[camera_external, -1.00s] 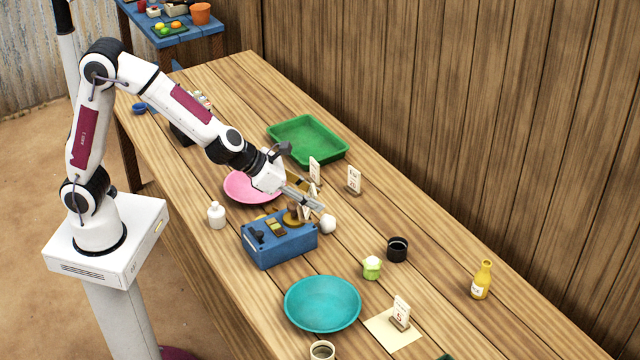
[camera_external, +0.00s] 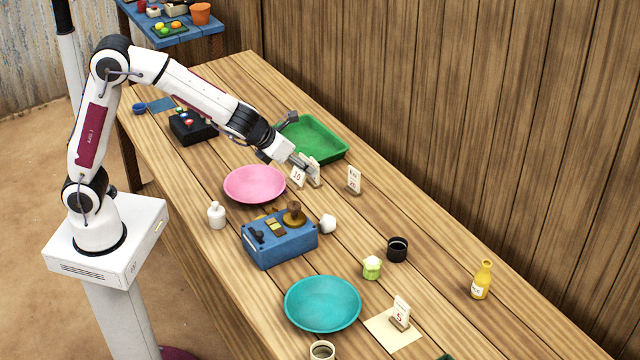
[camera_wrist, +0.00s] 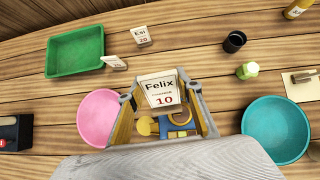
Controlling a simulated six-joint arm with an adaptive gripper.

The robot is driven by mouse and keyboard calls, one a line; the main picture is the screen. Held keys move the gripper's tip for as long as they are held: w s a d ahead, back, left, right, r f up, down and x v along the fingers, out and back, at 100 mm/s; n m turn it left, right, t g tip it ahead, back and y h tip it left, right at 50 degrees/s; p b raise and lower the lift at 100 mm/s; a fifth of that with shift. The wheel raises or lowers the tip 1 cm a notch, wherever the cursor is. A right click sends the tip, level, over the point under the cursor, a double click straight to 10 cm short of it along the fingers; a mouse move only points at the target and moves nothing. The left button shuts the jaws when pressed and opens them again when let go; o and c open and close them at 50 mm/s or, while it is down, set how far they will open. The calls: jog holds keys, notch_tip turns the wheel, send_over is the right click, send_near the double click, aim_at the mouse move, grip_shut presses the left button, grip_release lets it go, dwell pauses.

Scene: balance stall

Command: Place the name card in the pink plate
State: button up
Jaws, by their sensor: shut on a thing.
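My gripper (camera_external: 303,163) is shut on a white name card (camera_external: 298,177), held above the table just right of the pink plate. In the wrist view the name card (camera_wrist: 162,92) reads "Felix" and "10" and sits between the fingertips (camera_wrist: 163,98). The pink plate (camera_external: 255,184) is empty where it shows. In the wrist view the pink plate (camera_wrist: 97,117) lies left of the gripper, partly covered by it.
A blue scale box (camera_external: 279,243) stands in front of the plate. Two other cards are near the plate, one (camera_external: 354,179) clear to the right. A green tray (camera_external: 325,151) is behind, a white bottle (camera_external: 216,215) left, a teal plate (camera_external: 322,304) in front.

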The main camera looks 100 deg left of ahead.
jog(key=s+a+f+n+g, duration=0.25)
jog(key=s+a+n, duration=0.25)
jog(key=s+a, duration=0.25)
jog(key=s+a+f+n+g, duration=0.1)
jog(key=s+a+n+g, duration=0.4)
jog(key=s, duration=0.3)
jog(key=s+a+f+n+h, duration=0.1)
jog(key=s+f+n+h, duration=0.2)
jog(key=s+n, duration=0.3)
jog(key=s+a+f+n+h, duration=0.2)
jog(key=s+n, duration=0.4)
jog(key=w+d+n+t+y, duration=0.1)
jog(key=w+d+n+t, duration=0.2)
jog(key=n, duration=1)
jog(key=w+t, duration=0.2)
jog(key=w, duration=0.2)
jog(key=shift+d+f+y, duration=0.4)
